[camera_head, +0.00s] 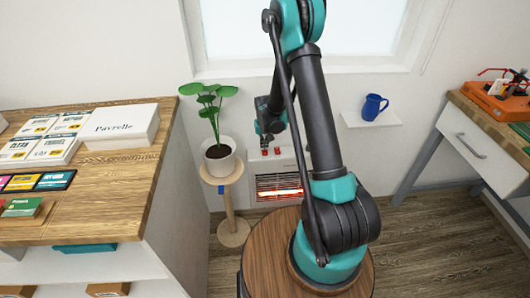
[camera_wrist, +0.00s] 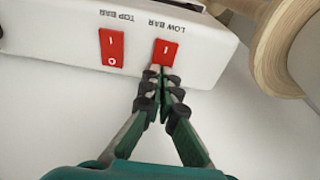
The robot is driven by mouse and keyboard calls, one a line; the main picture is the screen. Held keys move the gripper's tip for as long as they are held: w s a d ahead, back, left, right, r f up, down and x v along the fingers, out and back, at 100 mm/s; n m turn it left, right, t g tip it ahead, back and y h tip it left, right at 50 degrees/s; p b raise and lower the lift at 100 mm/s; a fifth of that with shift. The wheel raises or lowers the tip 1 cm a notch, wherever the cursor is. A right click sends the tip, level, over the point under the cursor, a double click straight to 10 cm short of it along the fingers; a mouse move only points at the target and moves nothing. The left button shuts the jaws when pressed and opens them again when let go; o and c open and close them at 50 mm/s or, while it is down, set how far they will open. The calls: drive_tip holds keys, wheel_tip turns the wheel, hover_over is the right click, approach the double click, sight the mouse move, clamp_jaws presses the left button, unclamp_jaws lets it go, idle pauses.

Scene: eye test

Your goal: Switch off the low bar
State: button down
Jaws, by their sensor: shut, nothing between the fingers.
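The heater (camera_head: 286,160) is a white box low against the wall, with an orange glow (camera_head: 278,193) low in its grille. Two red switches are on its top. In the wrist view the LOW BAR switch (camera_wrist: 166,50) is right of the TOP BAR switch (camera_wrist: 111,47); the labels appear upside down. The low bar switch shows an "I"; its near end is partly hidden by my fingertips. My gripper (camera_wrist: 162,76) is shut and empty, its tips at that near end. I cannot tell whether they touch. In the head view my gripper (camera_head: 266,138) is just above the switches.
A potted plant (camera_head: 220,160) on a round wooden stand (camera_head: 229,174) is close left of the heater. Its wood also shows in the wrist view (camera_wrist: 285,50). A blue mug (camera_head: 373,107) is on a wall shelf (camera_head: 385,119) at right. A wooden-topped counter (camera_head: 110,180) is at left.

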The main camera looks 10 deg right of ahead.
drive_tip(key=shift+r, duration=3.45)
drive_tip(key=shift+s+r, duration=0.1)
drive_tip(key=s+d+r+t, duration=0.1)
drive_tip(key=s+d+r, duration=0.5)
drive_tip(key=s+r, duration=0.65)
drive_tip(key=s+d+t, duration=0.1)
drive_tip(key=s+d, duration=0.3)
drive_tip(key=s, duration=1.3)
drive_tip(key=shift+s+f, duration=0.15)
drive_tip(key=shift+s, duration=0.15)
drive_tip(key=shift+d, duration=0.15)
